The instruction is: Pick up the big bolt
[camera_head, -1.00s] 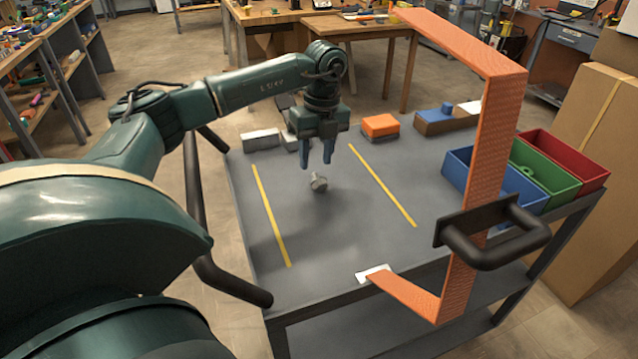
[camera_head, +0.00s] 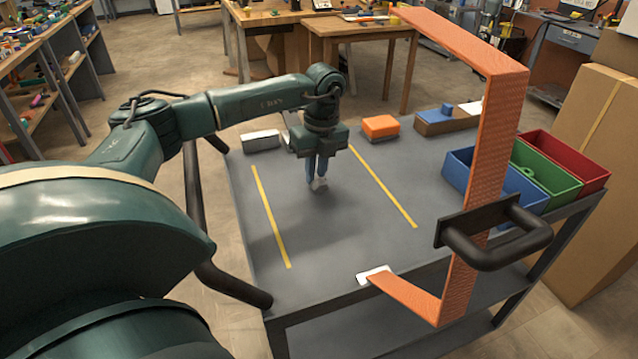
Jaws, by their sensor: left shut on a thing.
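The big bolt (camera_head: 319,184) is a small grey metal piece on the grey table top, between the two yellow lines. The fingers hide the bolt's upper part. I cannot tell whether the bolt still touches the table. My right gripper is not in view.
An orange frame (camera_head: 497,150) with a black handle (camera_head: 495,235) stands at the table's right front. Blue (camera_head: 487,182), green (camera_head: 547,175) and red (camera_head: 568,157) bins sit at the right edge. An orange-topped block (camera_head: 380,127) lies behind. The table's front middle is clear.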

